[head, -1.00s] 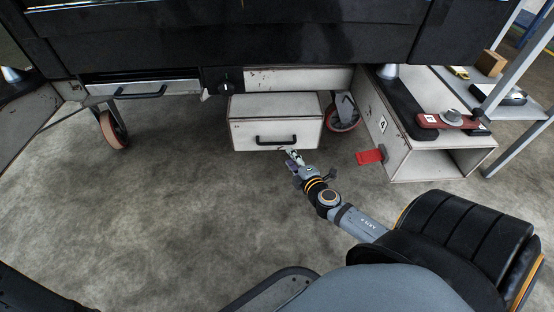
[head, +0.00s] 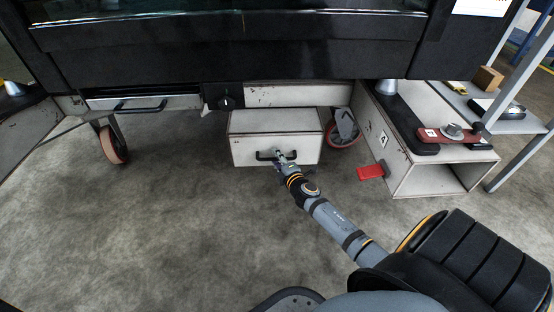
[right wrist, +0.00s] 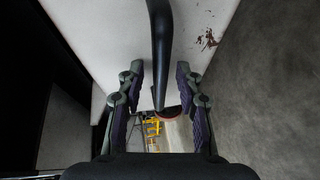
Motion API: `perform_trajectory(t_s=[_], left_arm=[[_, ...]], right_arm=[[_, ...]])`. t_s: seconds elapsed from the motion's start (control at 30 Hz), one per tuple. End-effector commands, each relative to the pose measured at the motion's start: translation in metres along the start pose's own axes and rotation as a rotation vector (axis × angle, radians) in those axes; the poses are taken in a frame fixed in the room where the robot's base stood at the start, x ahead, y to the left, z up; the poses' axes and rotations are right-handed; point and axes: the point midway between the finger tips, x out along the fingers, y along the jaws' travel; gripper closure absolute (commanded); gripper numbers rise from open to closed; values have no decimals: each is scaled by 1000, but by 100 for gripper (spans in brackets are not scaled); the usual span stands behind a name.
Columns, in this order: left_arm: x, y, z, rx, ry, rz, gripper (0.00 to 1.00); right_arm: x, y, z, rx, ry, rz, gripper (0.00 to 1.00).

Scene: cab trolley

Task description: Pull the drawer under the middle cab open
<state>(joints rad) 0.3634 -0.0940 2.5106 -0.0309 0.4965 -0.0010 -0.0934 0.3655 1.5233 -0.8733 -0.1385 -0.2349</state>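The drawer (head: 250,151) under the middle cab is a pale, worn box front with a black bar handle (head: 264,156), below the dark cab body (head: 240,60). My right gripper (head: 283,158) is at the right part of this handle. In the right wrist view, the black handle (right wrist: 160,45) runs down the picture between the two fingers of my right gripper (right wrist: 160,88). The fingers stand apart with a gap on both sides of the bar, so it is open. I cannot tell whether a finger touches the handle. My left gripper is not in view.
Another drawer with a black handle (head: 140,105) is at the left. Orange-rimmed caster wheels (head: 342,128) stand on both sides. A pale open box (head: 440,178) with a red tab (head: 370,172) stands at right. The concrete floor (head: 150,220) in front is clear.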

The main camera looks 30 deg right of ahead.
Motion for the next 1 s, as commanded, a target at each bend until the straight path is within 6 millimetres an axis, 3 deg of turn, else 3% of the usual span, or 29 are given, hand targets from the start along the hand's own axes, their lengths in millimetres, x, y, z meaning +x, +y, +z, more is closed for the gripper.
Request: perform_trajectory(t_s=[0.2, 0.47, 1.0], left_arm=[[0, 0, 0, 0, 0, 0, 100], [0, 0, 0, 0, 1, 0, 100], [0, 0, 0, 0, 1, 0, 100]], right_arm=[[0, 0, 0, 0, 0, 0, 65], [0, 0, 0, 0, 0, 0, 100], [-1, -1, -2, 1, 0, -1, 100]])
